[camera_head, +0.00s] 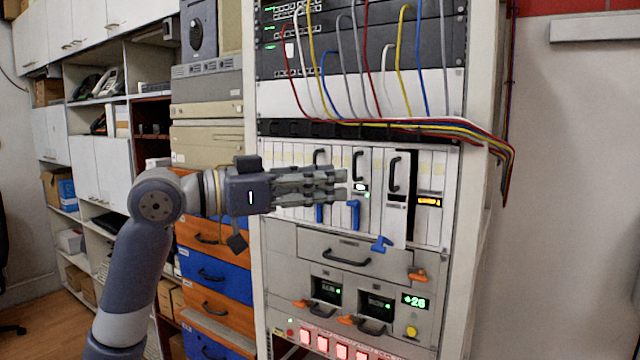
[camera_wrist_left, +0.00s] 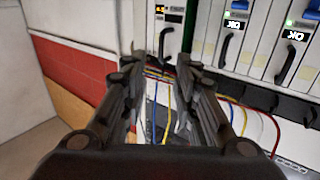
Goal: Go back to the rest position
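My left gripper (camera_head: 342,187) reaches in from the left, in front of the row of card modules (camera_head: 445,175) in the rack. Its fingers point right. In the left wrist view my left gripper (camera_wrist_left: 160,68) has its two fingers apart, with nothing held between them. Coloured cables and the rack front show through the gap. I cannot tell whether the fingers touch the rack. The fingers hide part of the modules on the left. My right gripper is in neither view.
The rack's white post (camera_head: 487,150) stands right of the modules. A cable bundle (camera_head: 440,122) hangs above them and droops at the right. A blue lever (camera_head: 381,243) sticks out below one module. Drawers (camera_head: 205,270) and shelves stand left.

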